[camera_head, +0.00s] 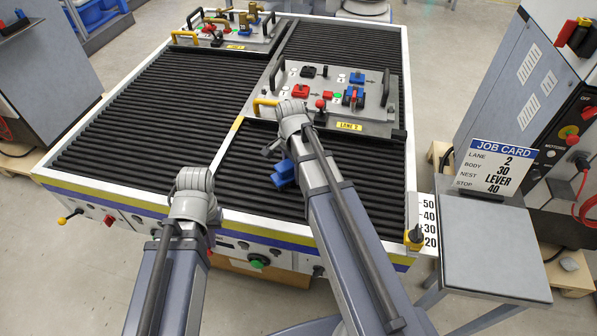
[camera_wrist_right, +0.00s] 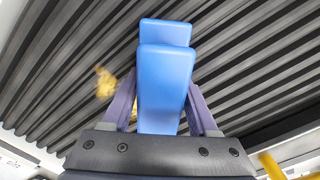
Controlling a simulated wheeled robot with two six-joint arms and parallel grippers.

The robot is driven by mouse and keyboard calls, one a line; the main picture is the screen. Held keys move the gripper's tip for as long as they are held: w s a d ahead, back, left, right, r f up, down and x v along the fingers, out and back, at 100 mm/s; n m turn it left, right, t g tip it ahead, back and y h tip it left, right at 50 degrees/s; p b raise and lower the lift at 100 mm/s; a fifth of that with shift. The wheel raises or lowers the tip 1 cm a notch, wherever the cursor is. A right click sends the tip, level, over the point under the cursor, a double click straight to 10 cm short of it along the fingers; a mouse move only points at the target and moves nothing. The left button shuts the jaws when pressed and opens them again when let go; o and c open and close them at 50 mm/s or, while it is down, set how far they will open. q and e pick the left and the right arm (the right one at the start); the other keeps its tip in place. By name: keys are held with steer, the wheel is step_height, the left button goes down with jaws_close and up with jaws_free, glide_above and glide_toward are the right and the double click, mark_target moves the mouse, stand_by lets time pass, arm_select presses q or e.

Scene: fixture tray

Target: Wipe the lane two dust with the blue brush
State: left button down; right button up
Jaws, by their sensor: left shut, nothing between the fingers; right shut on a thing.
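The blue brush (camera_wrist_right: 165,90) is held upright in the middle of the right wrist view, between the two fingers of my right gripper (camera_wrist_right: 163,105), which is shut on it. In the head view the blue brush (camera_head: 283,174) shows beside my right arm, over the black ribbed bed on the lane two side. A blurry yellow-tan patch (camera_wrist_right: 105,82), which looks like dust, lies on the ribs left of the brush. It appears apart from the brush. The brush's bristles are hidden. My left arm ends over the front edge of the bed; its gripper is hidden behind the arm.
The lane two fixture tray (camera_head: 378,127), with red and blue parts and handles, stands beyond my right arm. Another tray (camera_head: 262,40) is at the back left. A job card (camera_head: 495,167) reads lane 2, body 30, nest lever, stop 40. The left ribbed bed (camera_head: 130,130) is clear.

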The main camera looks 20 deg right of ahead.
steer(key=shift+w+a, duration=0.2)
steer(key=shift+a, duration=0.05)
steer(key=shift+w+a, duration=0.5)
steer(key=shift+a, duration=0.2)
steer(key=shift+w+a, duration=0.45)
steer(key=shift+a, duration=0.2)
steer(key=shift+w+d, duration=0.55)
steer(key=shift+w, duration=0.25)
steer(key=shift+d, duration=0.15)
